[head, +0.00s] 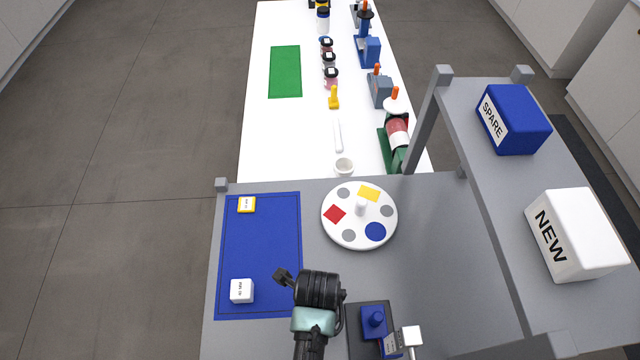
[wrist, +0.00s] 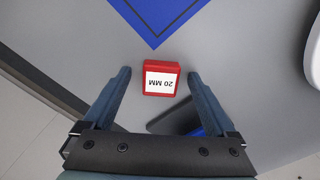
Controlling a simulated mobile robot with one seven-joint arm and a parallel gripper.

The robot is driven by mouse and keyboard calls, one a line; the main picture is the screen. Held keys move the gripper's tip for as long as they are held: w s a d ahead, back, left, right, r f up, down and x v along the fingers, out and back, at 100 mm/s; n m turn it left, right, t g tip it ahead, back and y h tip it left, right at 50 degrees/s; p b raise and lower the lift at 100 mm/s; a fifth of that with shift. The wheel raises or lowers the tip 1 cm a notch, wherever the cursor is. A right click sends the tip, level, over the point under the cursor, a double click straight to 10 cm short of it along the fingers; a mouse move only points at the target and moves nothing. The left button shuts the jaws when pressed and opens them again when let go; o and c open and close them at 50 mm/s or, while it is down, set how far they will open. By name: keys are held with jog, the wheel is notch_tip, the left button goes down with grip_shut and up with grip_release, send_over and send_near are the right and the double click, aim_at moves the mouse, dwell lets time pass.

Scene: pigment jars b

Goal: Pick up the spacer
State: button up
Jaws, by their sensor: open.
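A red block with a white "20 MM" label (wrist: 161,78) lies on the grey tabletop in the wrist view, just off the corner of the blue mat (wrist: 158,14). My gripper (wrist: 158,75) is open, with one finger on each side of the block and a gap on both sides. In the head view my gripper (head: 318,290) is over the grey table, right of the mat, and the red block is hidden there. A yellow-edged labelled block (head: 246,204) and a white labelled block (head: 241,291) sit on the mat.
A round white turntable (head: 350,240) with coloured patches stands ahead of my gripper. A dark base with a blue knob (head: 374,320) is close on the right. A raised grey shelf (head: 470,170) carries a blue SPARE box (head: 513,118) and a white NEW box (head: 577,235).

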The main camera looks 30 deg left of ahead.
jog(key=shift+w, duration=0.1)
grip_shut()
dwell(0.3)
jog(key=shift+r, duration=0.1)
